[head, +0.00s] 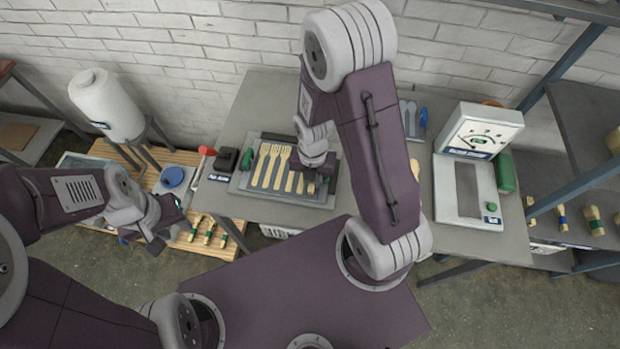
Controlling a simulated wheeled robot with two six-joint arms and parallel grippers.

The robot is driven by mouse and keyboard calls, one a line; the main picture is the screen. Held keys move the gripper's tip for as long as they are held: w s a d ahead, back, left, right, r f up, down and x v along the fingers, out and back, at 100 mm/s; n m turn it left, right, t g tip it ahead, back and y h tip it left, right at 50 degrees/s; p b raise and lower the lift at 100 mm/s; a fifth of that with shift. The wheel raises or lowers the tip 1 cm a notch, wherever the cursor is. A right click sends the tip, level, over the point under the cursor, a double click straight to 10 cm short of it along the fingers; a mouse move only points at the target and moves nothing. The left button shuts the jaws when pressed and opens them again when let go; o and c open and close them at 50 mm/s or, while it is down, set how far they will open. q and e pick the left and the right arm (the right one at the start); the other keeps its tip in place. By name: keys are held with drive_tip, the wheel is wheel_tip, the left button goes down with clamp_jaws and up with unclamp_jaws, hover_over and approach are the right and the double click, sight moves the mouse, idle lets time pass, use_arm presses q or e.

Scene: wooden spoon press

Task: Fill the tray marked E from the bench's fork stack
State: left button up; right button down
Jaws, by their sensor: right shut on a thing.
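A flat grey tray (243,181) on the bench holds several wooden forks (270,166) lying side by side. I cannot make out a letter E on it. My right gripper (317,178) is over the right end of this row, pointing down. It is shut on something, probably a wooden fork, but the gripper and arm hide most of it.
A black box (224,161) and a red-handled lever (206,151) are at the left. A slatted wooden rack (190,160) and a white tank (105,105) stand further left.

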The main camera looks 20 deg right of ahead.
idle(0.5)
wheel_tip(320, 180, up, 5)
drive_tip(key=p, duration=0.5)
drive_tip(key=shift+r, duration=0.15)
